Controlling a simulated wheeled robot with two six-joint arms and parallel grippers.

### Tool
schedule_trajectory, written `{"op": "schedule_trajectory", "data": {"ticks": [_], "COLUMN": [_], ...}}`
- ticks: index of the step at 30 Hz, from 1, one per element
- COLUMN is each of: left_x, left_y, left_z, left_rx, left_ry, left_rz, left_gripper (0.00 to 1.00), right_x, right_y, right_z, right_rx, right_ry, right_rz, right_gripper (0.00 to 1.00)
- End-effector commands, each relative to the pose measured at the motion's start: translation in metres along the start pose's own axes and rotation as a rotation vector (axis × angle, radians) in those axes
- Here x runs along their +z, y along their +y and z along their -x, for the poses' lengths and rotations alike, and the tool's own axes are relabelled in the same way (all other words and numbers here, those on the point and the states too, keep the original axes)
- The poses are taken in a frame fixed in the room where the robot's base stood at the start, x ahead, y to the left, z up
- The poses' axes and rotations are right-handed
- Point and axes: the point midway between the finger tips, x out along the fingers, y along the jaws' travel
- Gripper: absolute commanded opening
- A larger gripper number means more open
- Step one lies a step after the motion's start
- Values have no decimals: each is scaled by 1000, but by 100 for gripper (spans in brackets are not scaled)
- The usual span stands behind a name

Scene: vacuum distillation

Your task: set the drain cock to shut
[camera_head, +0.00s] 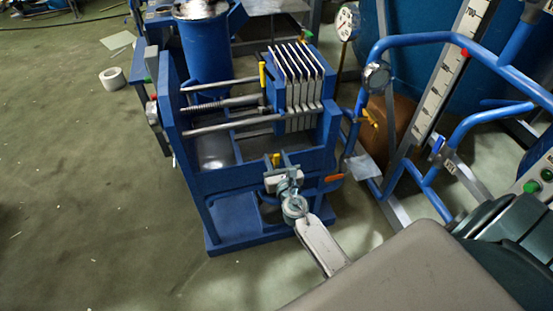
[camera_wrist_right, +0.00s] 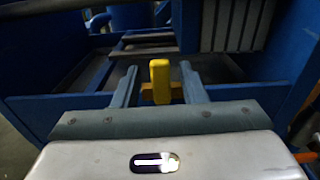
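A yellow handle (camera_head: 276,160) stands upright at the front of the blue filter-press frame; it is likely the drain cock, but no label shows. In the right wrist view the yellow handle (camera_wrist_right: 160,80) has an upright tab on a wider yellow base. My right gripper (camera_head: 282,168) reaches it from the front. In the wrist view the right gripper's fingers (camera_wrist_right: 158,68) are apart, one on each side of the handle, with gaps beside the tab. Contact with the base cannot be told. My left gripper is not in view.
The blue frame (camera_head: 240,183) holds several pale plates (camera_head: 298,75). Another yellow handle (camera_head: 262,75) is farther back, and an orange handle (camera_head: 334,178) is to the right. Blue tube railing (camera_head: 440,38) and a gauge (camera_head: 376,75) stand right. The floor at left is mostly clear.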

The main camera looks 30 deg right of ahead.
Motion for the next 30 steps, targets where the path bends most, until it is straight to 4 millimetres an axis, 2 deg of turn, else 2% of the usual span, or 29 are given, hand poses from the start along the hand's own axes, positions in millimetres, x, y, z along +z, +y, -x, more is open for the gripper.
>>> {"op": "schedule_trajectory", "data": {"ticks": [7,10,17,24,30], "left_x": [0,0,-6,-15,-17], "left_y": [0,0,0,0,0], "left_z": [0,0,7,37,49], "left_rx": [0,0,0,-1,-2], "left_ry": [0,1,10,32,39], "left_rz": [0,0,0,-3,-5], "left_gripper": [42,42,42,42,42], "right_x": [1,0,-2,-2,0], "right_y": [0,0,0,0,0], "right_z": [1,8,49,91,107], "right_rx": [-1,0,-1,0,0], "right_ry": [-1,0,1,0,-1], "right_rz": [-2,-3,-3,-2,-2], "right_gripper": [38,38,38,38,38]}}
